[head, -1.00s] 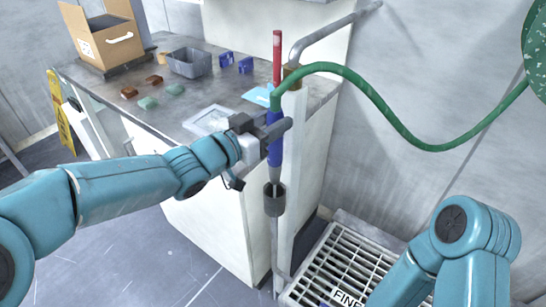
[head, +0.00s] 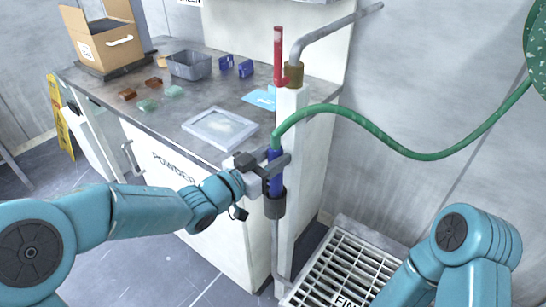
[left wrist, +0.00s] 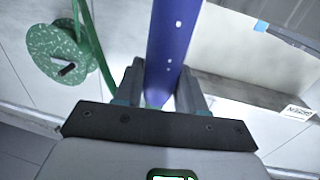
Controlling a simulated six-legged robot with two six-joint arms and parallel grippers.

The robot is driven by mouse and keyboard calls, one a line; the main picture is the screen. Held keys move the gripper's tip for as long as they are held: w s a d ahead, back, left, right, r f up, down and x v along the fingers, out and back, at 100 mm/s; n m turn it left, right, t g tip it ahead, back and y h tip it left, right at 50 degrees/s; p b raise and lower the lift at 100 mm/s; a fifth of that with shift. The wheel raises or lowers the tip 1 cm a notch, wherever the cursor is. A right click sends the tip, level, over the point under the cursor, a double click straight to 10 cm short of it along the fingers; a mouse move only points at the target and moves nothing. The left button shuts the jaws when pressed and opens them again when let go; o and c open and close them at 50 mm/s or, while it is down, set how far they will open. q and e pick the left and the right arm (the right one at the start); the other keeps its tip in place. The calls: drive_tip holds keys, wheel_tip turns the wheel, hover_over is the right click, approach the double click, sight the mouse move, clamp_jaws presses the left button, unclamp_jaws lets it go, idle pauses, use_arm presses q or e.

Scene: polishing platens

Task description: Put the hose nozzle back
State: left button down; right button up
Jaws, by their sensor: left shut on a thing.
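The hose nozzle (head: 275,186) is a blue grip with a green hose (head: 400,151) leaving its top. It stands roughly upright, its lower end down in a dark grey ring-shaped holder (head: 275,207) on the side of the white post; its tip is hidden there. My left gripper (head: 277,166) is shut on the blue grip just above the holder. The left wrist view shows the blue grip (left wrist: 171,45) between the two fingers (left wrist: 160,92). My right arm shows at the lower right, but its gripper is out of frame.
The white post (head: 291,125) with a red lever (head: 278,55) and grey pipe (head: 325,32) stands beside the nozzle. The bench (head: 175,122) behind holds a tray (head: 221,128), a grey bin (head: 190,66) and a cardboard box (head: 100,42). A floor grate (head: 345,268) lies right of the post.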

use_arm(q)
drive_tip(key=shift+w+f, duration=0.1)
drive_tip(key=shift+f, duration=0.15)
drive_tip(key=c, duration=0.6)
unclamp_jaws()
drive_tip(key=shift+c, duration=0.2)
drive_tip(key=shift+r, duration=0.1)
use_arm(e)
drive_tip(key=shift+f, duration=0.15)
